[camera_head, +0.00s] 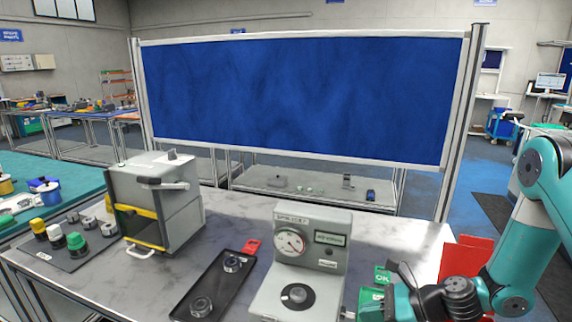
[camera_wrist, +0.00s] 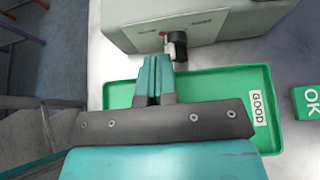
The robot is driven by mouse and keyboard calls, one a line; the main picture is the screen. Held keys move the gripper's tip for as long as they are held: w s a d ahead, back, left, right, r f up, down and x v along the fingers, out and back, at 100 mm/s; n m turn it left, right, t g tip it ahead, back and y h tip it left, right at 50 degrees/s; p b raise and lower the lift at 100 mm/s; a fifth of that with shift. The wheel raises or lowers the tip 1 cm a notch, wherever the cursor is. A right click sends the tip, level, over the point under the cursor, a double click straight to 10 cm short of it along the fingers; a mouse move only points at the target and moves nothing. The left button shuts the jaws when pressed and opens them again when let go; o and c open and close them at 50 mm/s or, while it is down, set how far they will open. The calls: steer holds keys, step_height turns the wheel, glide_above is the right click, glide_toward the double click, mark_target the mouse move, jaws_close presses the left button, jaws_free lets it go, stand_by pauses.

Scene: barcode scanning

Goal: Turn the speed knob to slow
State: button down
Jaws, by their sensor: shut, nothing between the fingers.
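The grey machine (camera_head: 332,222) stands on the table, with a round dial gauge (camera_head: 290,242) on its front and a black disc (camera_head: 297,295) on its base. In the wrist view a grey housing (camera_wrist: 225,25) fills the top, and a small black knob (camera_wrist: 178,42) sticks out of its side, beside a red dot and small labels too blurred to read. My gripper (camera_wrist: 156,62) has its teal fingers shut and empty, just left of and below the knob. A narrow gap seems to separate them, but contact is hard to judge. The knob is not clear in the head view.
A green tray marked GOOD (camera_wrist: 210,82) lies under my gripper, with a green OK block (camera_wrist: 308,103) to its right. A black tray with metal parts (camera_head: 215,283), a grey box machine (camera_head: 158,205) and several coloured-top parts on a mat (camera_head: 75,245) stand left.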

steer(key=shift+s+d+r, duration=0.1)
steer(key=shift+s+d, duration=0.1)
steer(key=shift+d, duration=0.45)
steer(key=shift+s+d+f, duration=0.1)
steer(key=shift+s+d, duration=0.1)
steer(key=shift+d, duration=0.5)
steer(key=shift+s+d+r, duration=0.1)
steer(key=shift+s+d, duration=0.1)
steer(key=shift+d, duration=0.45)
steer(key=s+a+r+n+g+h, duration=0.2)
steer(key=s+a+r+n, duration=0.1)
steer(key=r+n, duration=0.4)
steer(key=s+a+r+n+g+h, duration=0.1)
steer(key=s+a+r+n+g, duration=0.1)
steer(key=s+a+r+n, duration=0.4)
steer(key=s+d+r+n+h, duration=0.2)
steer(key=s+r+n+h, duration=0.2)
steer(key=s+r+n, duration=0.6)
steer(key=s+n, duration=0.2)
steer(key=n, duration=0.3)
steer(key=shift+s+d+r+n, duration=0.2)
steer(key=shift+r+n, duration=0.1)
